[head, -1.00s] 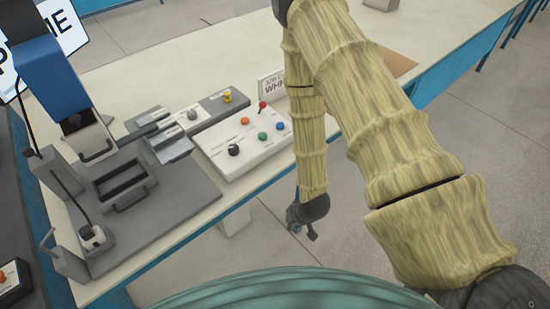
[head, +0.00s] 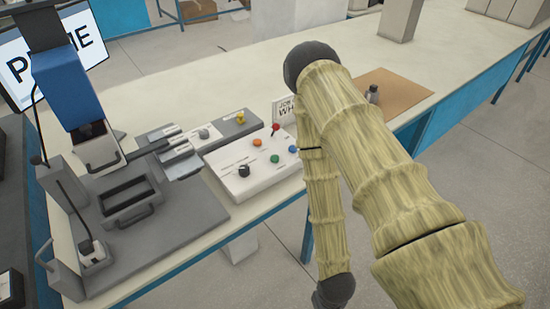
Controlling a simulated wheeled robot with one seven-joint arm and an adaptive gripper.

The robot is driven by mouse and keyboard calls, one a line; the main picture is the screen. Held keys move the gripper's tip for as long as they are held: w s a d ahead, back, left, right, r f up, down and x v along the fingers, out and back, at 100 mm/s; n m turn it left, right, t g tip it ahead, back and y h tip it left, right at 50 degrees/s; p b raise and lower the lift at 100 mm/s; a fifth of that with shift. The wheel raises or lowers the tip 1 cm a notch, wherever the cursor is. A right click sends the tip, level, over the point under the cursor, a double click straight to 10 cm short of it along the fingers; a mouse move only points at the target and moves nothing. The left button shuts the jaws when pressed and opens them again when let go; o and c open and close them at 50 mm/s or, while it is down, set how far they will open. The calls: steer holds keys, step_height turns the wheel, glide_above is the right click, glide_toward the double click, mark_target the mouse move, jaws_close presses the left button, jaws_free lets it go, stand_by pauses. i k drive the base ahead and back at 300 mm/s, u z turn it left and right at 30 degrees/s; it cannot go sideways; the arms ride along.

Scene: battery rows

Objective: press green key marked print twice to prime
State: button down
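The white control panel (head: 262,182) lies on the bench in the middle of the view. Its green key (head: 275,158) sits near the panel's centre, uncovered and with nothing touching it. The print beside the keys is too small to read. An orange key (head: 257,142), a blue key (head: 292,149), a red-tipped lever (head: 275,128) and a black knob (head: 244,170) share the panel. My arm hangs to the right of the panel, and its dark wrist joint reaches the bottom edge of the view. My gripper's fingers are cut off below, apart from the panel.
A grey press machine with a blue head (head: 68,88) stands on the left. A tilted screen (head: 90,35) shows partly hidden large letters. A grey box with a yellow knob (head: 240,118) and a job card (head: 285,110) stand behind the panel. A brown mat (head: 400,92) lies right.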

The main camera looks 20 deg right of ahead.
mark_target(274, 159)
steer(key=z, duration=2.05)
steer(key=k, duration=1.25)
steer(key=u, duration=1.45)
steer(key=i, duration=1)
